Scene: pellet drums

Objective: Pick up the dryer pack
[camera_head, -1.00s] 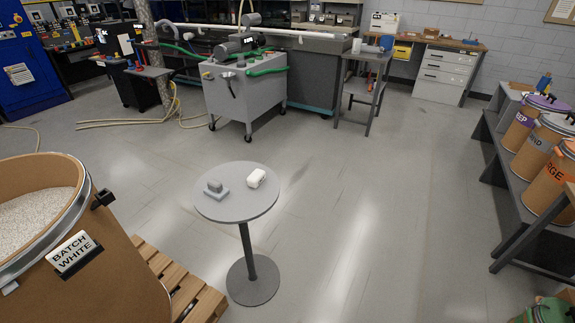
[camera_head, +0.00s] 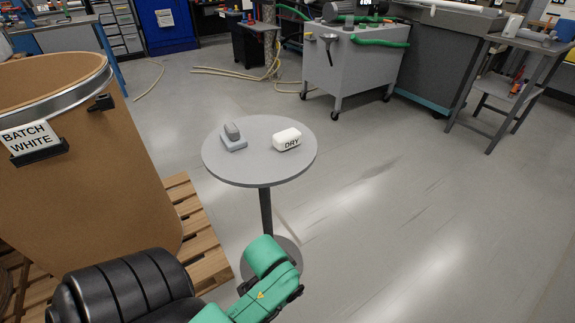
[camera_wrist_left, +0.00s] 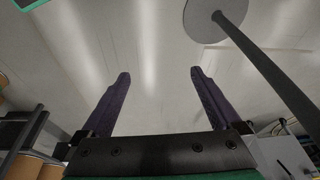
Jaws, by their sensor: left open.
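The dryer pack (camera_head: 287,139) is a small white rounded block marked DRY. It lies on the right part of a small round grey table (camera_head: 262,174) in the head view. My left gripper (camera_wrist_left: 160,76) is open in the left wrist view, with two dark fingers wide apart and nothing between them. A grey disc and pole of the table (camera_wrist_left: 268,68) show at upper right there, apart from the fingers. The pack is not seen in the wrist view. My green and black left arm shows at the bottom of the head view, below the tabletop. My right gripper is out of view.
A grey rounded object on a base (camera_head: 233,138) sits left of the pack. A large drum marked BATCH WHITE (camera_head: 90,185) stands on a wooden pallet (camera_head: 190,220) at left. A grey wheeled cart (camera_head: 350,65) stands behind. The floor right of the table is clear.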

